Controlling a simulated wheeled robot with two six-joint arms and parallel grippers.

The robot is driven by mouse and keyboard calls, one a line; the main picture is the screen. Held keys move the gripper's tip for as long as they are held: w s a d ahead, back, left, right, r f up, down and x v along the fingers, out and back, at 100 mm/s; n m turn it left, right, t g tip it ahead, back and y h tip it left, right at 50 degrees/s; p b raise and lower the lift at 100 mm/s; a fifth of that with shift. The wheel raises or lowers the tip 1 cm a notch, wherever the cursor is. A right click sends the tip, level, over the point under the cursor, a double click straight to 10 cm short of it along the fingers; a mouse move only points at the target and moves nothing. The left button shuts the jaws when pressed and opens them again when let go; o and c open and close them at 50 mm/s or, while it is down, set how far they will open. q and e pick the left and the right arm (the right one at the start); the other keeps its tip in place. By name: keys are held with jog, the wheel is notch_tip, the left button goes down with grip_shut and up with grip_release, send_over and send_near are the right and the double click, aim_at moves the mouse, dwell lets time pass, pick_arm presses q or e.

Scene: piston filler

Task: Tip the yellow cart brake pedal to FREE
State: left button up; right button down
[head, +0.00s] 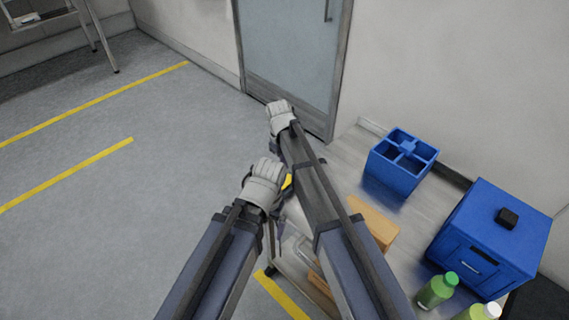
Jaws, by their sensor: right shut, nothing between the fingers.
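A small yellow patch (288,182) shows between my two arms; it may be part of the yellow brake pedal, but most of it is hidden and its tilt cannot be told. My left gripper (268,168) is just left of this patch, seen from behind; its fingers are hard to make out. My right gripper (279,108) is farther out, above the patch in the picture and near the foot of the door. It is shut and empty. My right forearm covers part of the cart or bench edge.
A door (290,50) stands behind. The floor (130,200) on the left is open.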

aim_at(287, 179)
jog(key=shift+w+d+f+b, duration=0.15)
jog(key=shift+f+b, duration=1.1)
jog(key=shift+f, duration=0.3)
jog(key=shift+w+d+f+b, duration=0.15)
jog(key=shift+f+b, duration=1.1)
jog(key=shift+f, duration=0.3)
jog(key=shift+w+d+f+b, duration=0.1)
jog(key=shift+f+b, duration=0.4)
jog(key=shift+r, duration=0.3)
jog(key=shift+s+p, duration=0.2)
jog(key=shift+p, duration=0.1)
jog(key=shift+s+a+r+p, duration=0.3)
jog(key=shift+s+a, duration=0.1)
jog(key=shift+a, duration=0.15)
